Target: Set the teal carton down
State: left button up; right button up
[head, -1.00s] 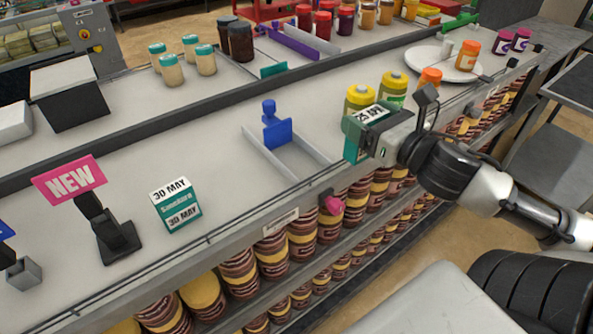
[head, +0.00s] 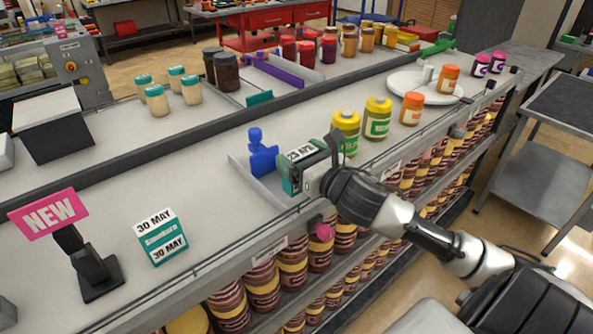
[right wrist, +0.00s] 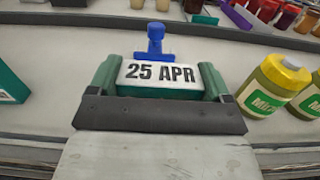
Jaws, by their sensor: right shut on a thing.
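A teal carton with a white top reading "25 APR" (right wrist: 160,75) is between the green fingers of my right gripper (right wrist: 160,85), which is shut on it. In the head view the right gripper (head: 306,165) holds this carton at the tray with the blue pusher (head: 262,152), near the front of the counter. The wrist view shows the blue pusher (right wrist: 156,40) just beyond the carton. Whether the carton's bottom touches the tray is hidden. A second teal carton reading "30 MAY" (head: 161,238) stands to the left on the counter. My left gripper is not in view.
Yellow-lidded jars (head: 377,118) and an orange jar (head: 411,108) stand right of the gripper. A pink "NEW" sign (head: 50,214) stands at the left. A white round plate (head: 425,86) lies farther right.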

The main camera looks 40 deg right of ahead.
jog(key=shift+w+a+f, duration=0.3)
jog(key=shift+w+f, duration=0.1)
jog(key=shift+f, duration=0.05)
notch_tip(320, 180, down, 4)
jog(key=shift+r, duration=0.2)
